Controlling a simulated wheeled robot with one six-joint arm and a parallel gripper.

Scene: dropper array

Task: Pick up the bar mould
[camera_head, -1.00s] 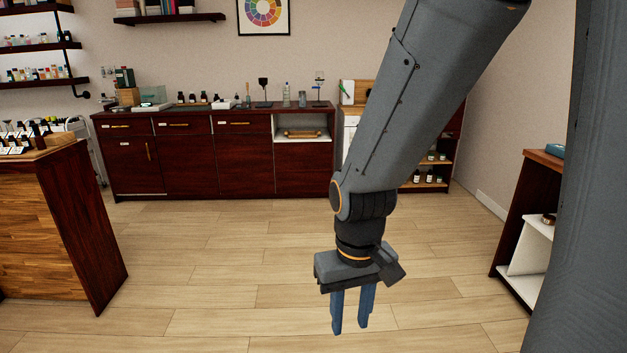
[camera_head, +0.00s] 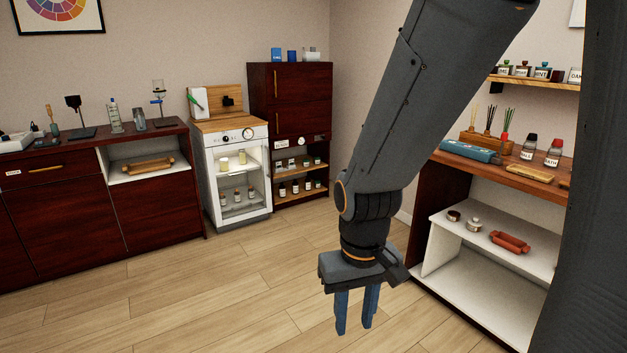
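A small orange-red trough with end tabs (camera_head: 510,242), which looks like the bar mould, lies on the white upper shelf of the right-hand cabinet. My gripper (camera_head: 354,328) hangs pointing down over open floor, to the left of that cabinet. Its two blue fingers are apart with nothing between them. The gripper is well away from the trough and does not touch it.
The right-hand cabinet (camera_head: 432,200) has small round tins (camera_head: 474,225) left of the trough, and a blue box (camera_head: 470,151), reed diffusers and bottles on top. A wooden tray (camera_head: 148,165) sits in the back counter's niche. A white glass-front appliance (camera_head: 237,180) stands at the back. The floor (camera_head: 220,290) is clear.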

